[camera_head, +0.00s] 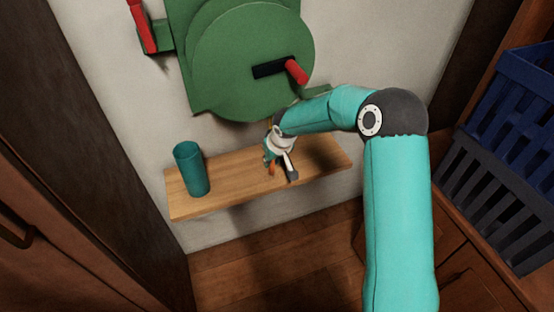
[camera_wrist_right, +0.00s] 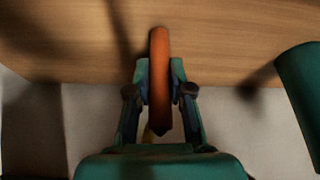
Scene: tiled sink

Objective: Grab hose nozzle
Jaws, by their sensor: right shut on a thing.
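The orange, slim, elongated piece that I take for the hose nozzle (camera_wrist_right: 160,75) stands between the two fingers of my right gripper (camera_wrist_right: 160,92) in the wrist view. The fingers press on it from both sides, and its lower end points toward the gripper's palm. In the head view my right gripper (camera_head: 271,157) is over the wooden shelf (camera_head: 235,192), with a bit of the orange nozzle (camera_head: 271,168) showing below it. My arm hides most of the nozzle there. My left gripper is not in view.
A green hose reel (camera_head: 235,70) with a red crank handle (camera_head: 296,72) hangs on the wall above the shelf. A teal cup (camera_head: 191,169) stands on the shelf's left part. Blue (camera_head: 515,90) and grey (camera_head: 500,190) crates are at the right. The shelf's right end is bare.

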